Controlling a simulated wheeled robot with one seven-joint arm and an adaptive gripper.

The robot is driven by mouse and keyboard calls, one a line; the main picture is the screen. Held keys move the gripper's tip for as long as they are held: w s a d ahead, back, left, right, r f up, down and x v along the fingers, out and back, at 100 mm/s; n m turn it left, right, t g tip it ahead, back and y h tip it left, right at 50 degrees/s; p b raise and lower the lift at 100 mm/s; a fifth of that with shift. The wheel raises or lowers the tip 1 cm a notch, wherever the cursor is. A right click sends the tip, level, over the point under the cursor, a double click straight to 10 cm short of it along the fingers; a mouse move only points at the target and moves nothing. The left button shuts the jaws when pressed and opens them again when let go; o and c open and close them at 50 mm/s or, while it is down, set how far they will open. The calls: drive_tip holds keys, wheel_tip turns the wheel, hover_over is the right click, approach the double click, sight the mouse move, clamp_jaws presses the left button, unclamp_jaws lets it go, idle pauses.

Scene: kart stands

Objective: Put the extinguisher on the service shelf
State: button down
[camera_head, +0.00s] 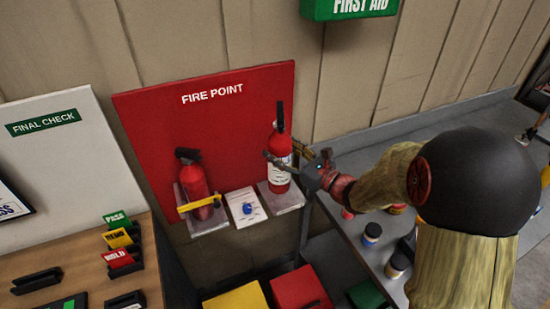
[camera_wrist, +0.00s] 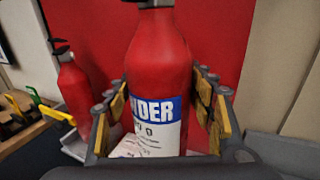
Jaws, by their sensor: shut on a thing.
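A red extinguisher (camera_head: 280,158) with a black top and a white and blue label stands upright at the right bracket of the red fire point board. My gripper (camera_head: 292,160) is around its body from the right and shut on it. In the wrist view the same extinguisher (camera_wrist: 158,85) fills the middle, with a padded finger on each side. A second red extinguisher (camera_head: 193,183) sits on the left bracket (camera_head: 208,224) with a yellow strap across it. I cannot tell whether the held one still touches its bracket (camera_head: 281,203). Which surface is the service shelf is not clear.
A grey counter (camera_head: 368,235) on the right holds several small jars (camera_head: 372,232). Red (camera_head: 300,288) and yellow (camera_head: 236,298) boxes lie below the board. A wooden desk (camera_head: 75,268) with coloured tags is at left. A paper with a blue item (camera_head: 247,208) sits between the brackets.

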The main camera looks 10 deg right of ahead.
drive_tip(key=w+d+f+b, duration=0.2)
drive_tip(key=w+f+b, duration=0.1)
drive_tip(key=f, duration=0.4)
drive_tip(key=shift+w+f, duration=0.25)
drive_tip(key=shift+f, duration=0.1)
drive_tip(key=shift+f, duration=0.2)
drive_tip(key=c, duration=0.7)
unclamp_jaws()
drive_tip(key=shift+s+f, duration=0.1)
drive_tip(key=shift+c, duration=0.2)
